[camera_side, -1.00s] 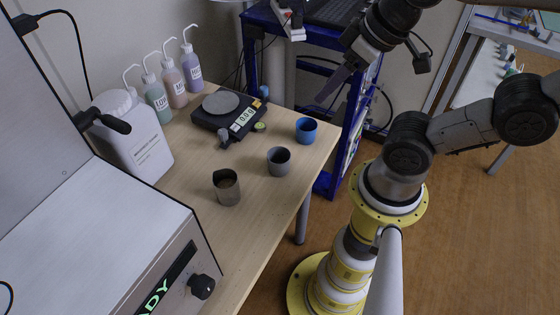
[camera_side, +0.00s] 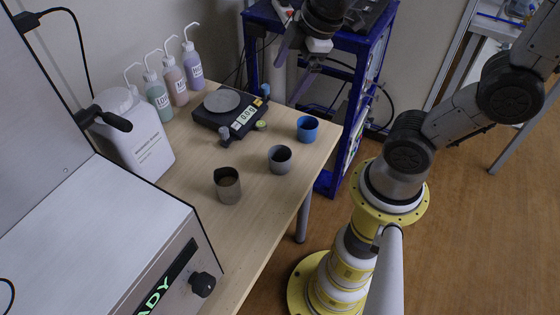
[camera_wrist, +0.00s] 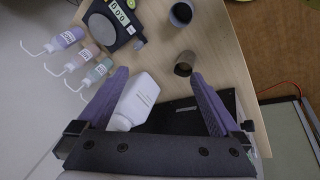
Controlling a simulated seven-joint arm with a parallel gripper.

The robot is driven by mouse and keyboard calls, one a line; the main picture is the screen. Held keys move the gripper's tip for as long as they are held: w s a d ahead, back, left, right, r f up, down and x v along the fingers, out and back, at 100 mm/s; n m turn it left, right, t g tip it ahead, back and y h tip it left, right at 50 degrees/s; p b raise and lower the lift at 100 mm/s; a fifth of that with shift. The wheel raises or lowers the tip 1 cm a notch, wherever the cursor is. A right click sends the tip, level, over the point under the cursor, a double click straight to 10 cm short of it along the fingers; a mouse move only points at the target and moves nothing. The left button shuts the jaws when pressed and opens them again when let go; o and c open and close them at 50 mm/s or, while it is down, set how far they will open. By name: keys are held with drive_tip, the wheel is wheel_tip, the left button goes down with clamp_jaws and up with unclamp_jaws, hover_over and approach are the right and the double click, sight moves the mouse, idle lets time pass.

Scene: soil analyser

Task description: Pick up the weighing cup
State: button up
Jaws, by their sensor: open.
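Three cups stand upright on the wooden table, and I cannot tell which one is the weighing cup. A blue cup (camera_side: 307,129) is near the far right edge. A grey cup (camera_side: 280,160) is in the middle and also shows at the top of the wrist view (camera_wrist: 181,14). A brownish cup (camera_side: 228,186) with brown contents is nearest and shows near the right finger in the wrist view (camera_wrist: 184,64). My gripper (camera_side: 286,84) is open and empty, raised beyond the table's far side, apart from all cups. Its two purple fingers (camera_wrist: 160,73) are wide apart.
A black balance (camera_side: 231,110) with a round grey pan stands behind the cups. Several wash bottles (camera_side: 158,100) and a white jug (camera_side: 137,140) line the wall side. A white analyser (camera_side: 110,245) fills the near left. A blue rack (camera_side: 345,120) stands beyond the table.

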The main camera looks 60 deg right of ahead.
drive_tip(key=w+d+f+n+g, duration=0.2)
drive_tip(key=w+f+n+g, duration=0.15)
drive_tip(key=f, duration=0.75)
drive_tip(key=g, duration=0.1)
hover_over(280, 157)
drive_tip(key=s+a, duration=0.2)
wheel_tip(280, 157, down, 5)
drive_tip(key=shift+m, duration=0.35)
drive_tip(key=f, duration=0.7)
drive_tip(key=shift+w+f, duration=0.1)
drive_tip(key=shift+w, duration=0.15)
drive_tip(key=shift+w+a+f, duration=0.1)
drive_tip(key=shift+w+f, duration=0.05)
drive_tip(key=shift+f, duration=2.75)
drive_tip(key=c, duration=1.1)
drive_tip(key=shift+r, duration=0.1)
